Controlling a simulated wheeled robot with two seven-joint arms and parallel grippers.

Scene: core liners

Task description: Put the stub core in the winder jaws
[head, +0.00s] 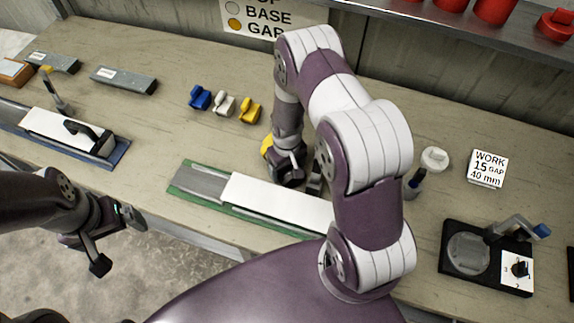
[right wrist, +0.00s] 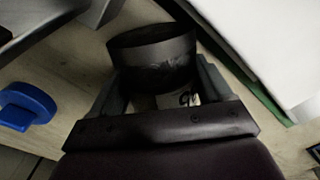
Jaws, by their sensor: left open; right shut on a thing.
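My right gripper (head: 300,178) is low over the bench, at the back edge of the green-edged tray (head: 187,190). In the right wrist view it is shut on a dark cylindrical piece (right wrist: 150,52), with a pale marked patch (right wrist: 178,99) below its dark rim. I cannot tell for sure that this is the stub core; it is mostly hidden in the head view. A black-based device (head: 455,281) with a grey disc and a blue-knobbed arm stands at the right; I cannot make out clear winder jaws on it. My left gripper (head: 117,241) is open and empty, in front of the bench.
Blue (head: 200,97), white (head: 223,104) and yellow (head: 250,110) clips stand behind the tray. A blue tray (head: 118,158) is at left, grey blocks (head: 124,80) behind it. A white-topped container (head: 434,159) and a work card (head: 488,168) are at right.

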